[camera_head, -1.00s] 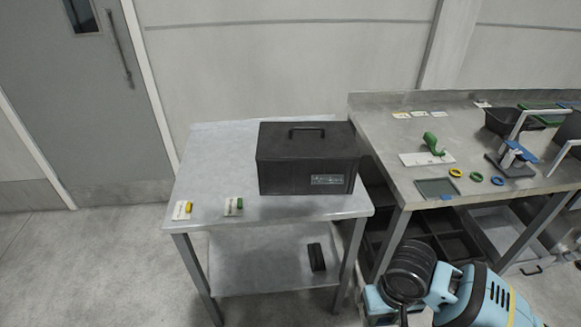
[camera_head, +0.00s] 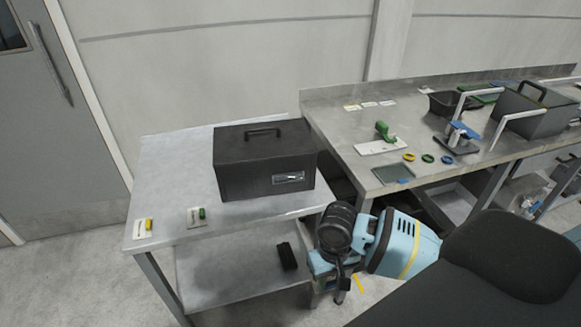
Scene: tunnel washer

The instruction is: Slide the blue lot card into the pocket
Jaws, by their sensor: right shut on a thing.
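My right gripper (camera_head: 342,284) is low in the camera_head view, in front of the right end of the left table. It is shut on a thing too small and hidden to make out. I cannot pick out the blue lot card for certain. The black lidded box (camera_head: 240,178) stands on the left table, with a small framed label or pocket (camera_head: 289,178) on its front face. The gripper is to the right of this frame and lower in the picture, apart from it. My left gripper is not in view.
On the left table (camera_head: 165,190) lie a yellow-tabbed card (camera_head: 145,228) and a green-tabbed card (camera_head: 197,217). A black block (camera_head: 287,256) sits on its lower shelf. The right bench (camera_head: 345,130) holds a green item (camera_head: 384,130), coloured rings and a stand (camera_head: 457,138).

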